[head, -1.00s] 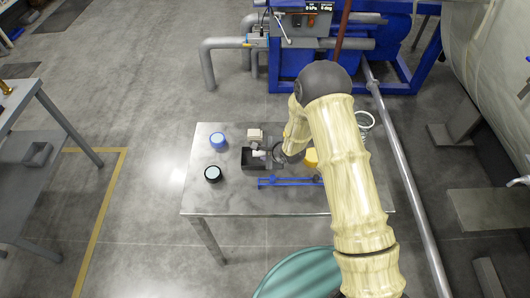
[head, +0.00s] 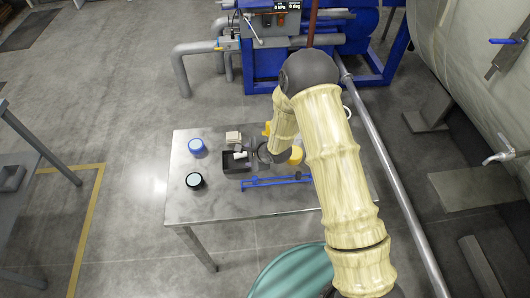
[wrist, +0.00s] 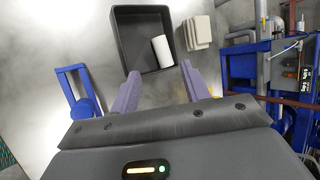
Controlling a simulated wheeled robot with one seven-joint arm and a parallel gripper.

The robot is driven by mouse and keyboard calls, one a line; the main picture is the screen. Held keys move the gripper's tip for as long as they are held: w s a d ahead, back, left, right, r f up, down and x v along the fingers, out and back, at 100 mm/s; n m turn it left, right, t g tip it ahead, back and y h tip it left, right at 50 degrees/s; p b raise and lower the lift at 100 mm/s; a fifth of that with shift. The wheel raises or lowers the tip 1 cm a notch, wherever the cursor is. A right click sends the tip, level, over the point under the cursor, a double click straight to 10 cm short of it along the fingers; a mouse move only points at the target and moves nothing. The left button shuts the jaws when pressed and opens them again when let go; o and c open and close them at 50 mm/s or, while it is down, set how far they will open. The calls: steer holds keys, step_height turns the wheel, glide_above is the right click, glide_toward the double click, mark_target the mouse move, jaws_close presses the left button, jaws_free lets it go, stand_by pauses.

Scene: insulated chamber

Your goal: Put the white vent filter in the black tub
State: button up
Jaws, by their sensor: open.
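The black tub (head: 231,167) stands on the metal table, and its dark wall also shows in the wrist view (wrist: 122,38). The white vent filter (wrist: 162,51), a small cylinder, is inside the tub near its right wall in the wrist view; it also shows as a small white piece in the head view (head: 240,155). My gripper (wrist: 160,72) is open, with its two purple fingers apart and empty. The fingertips are close to the tub's near side, with the filter beyond the gap between them. In the head view my arm hides part of the table.
On the metal table (head: 190,211) are a blue-topped jar (head: 197,147), a dark jar (head: 194,181), pale stacked blocks (head: 233,137), a yellow object (head: 296,156) and a blue frame (head: 275,181). The table's front left is clear. Blue pipework stands behind.

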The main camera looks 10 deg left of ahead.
steer(key=b+v, duration=0.1)
steer(key=v, duration=1.3)
steer(key=shift+r+b, duration=0.25)
steer(key=shift+b, duration=0.1)
steer(key=shift+s+d, duration=0.1)
steer(key=shift+d, duration=0.1)
steer(key=s+d+r+n+h, duration=0.1)
steer(key=d+r+n+h, duration=0.15)
steer(key=d, duration=0.35)
steer(key=s+d+r+n+h, duration=0.2)
steer(key=d+n, duration=0.2)
steer(key=d, duration=0.2)
steer(key=s+d+r+n+g+h, duration=0.1)
steer(key=s+d+r+n+g, duration=0.1)
steer(key=s+d+r+n, duration=0.3)
steer(key=s+d+n, duration=0.2)
steer(key=s+d, duration=0.1)
steer(key=s, duration=0.1)
steer(key=shift+s+r+g+h, duration=0.15)
steer(key=shift+s+g+h, duration=0.1)
steer(key=shift+g+h, duration=0.1)
steer(key=shift+n, duration=0.25)
